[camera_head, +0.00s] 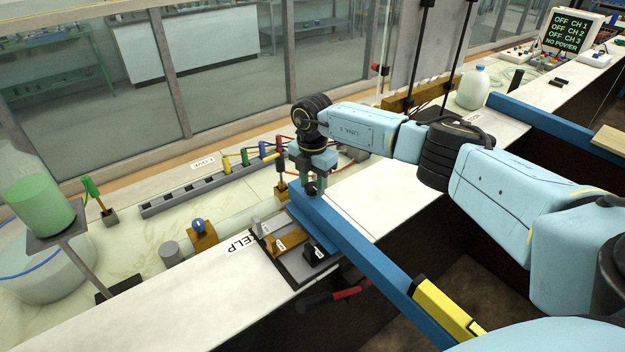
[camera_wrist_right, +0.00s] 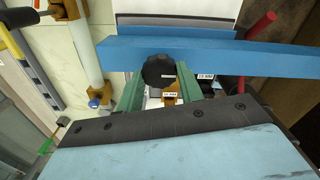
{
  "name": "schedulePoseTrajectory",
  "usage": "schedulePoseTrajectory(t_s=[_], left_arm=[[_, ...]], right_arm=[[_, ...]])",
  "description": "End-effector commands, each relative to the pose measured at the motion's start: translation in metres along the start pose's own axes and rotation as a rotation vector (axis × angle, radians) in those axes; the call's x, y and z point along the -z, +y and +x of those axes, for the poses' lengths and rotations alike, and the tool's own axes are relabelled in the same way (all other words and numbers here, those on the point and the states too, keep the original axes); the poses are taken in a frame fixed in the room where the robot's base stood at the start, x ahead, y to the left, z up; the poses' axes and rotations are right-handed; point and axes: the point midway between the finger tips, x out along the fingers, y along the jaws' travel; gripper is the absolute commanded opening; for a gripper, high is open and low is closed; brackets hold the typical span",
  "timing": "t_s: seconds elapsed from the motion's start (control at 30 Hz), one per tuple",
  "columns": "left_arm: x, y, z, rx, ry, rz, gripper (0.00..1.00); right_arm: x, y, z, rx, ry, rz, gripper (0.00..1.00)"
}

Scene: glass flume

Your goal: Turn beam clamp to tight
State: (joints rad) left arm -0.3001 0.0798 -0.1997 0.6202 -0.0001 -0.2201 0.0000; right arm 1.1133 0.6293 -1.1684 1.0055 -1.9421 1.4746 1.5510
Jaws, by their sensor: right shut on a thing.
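The beam clamp's round black knob (camera_head: 311,188) sits at the far end of a long blue beam (camera_head: 360,243). My right gripper (camera_head: 315,178) reaches down from above over the beam end. Its green fingers (camera_wrist_right: 158,84) lie on either side of the knob and are shut on it. The knob's label is too small to read, and its turn position cannot be told. My left gripper is not in view.
A dark tray (camera_head: 298,264) with small labelled blocks lies beside the beam. A grey strip with coloured plugs (camera_head: 205,190), a brass block with a blue knob (camera_head: 200,232) and a green-filled beaker (camera_head: 40,205) stand left. A bottle (camera_head: 473,87) stands behind my right arm.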

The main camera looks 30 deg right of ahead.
Motion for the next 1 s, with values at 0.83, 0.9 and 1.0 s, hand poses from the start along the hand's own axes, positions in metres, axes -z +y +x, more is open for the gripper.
schedulePoseTrajectory(t_s=[0.83,0.9,1.0], left_arm=[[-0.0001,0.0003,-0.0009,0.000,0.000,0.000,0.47],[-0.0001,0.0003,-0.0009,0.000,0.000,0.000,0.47],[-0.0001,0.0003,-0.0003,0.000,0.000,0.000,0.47]], right_arm=[[-0.0006,0.0005,-0.0008,-0.002,-0.001,0.016,0.59],[-0.0004,0.0004,-0.0007,-0.002,-0.001,0.016,0.59],[-0.0005,0.0006,-0.0038,-0.002,-0.001,0.015,0.59]])
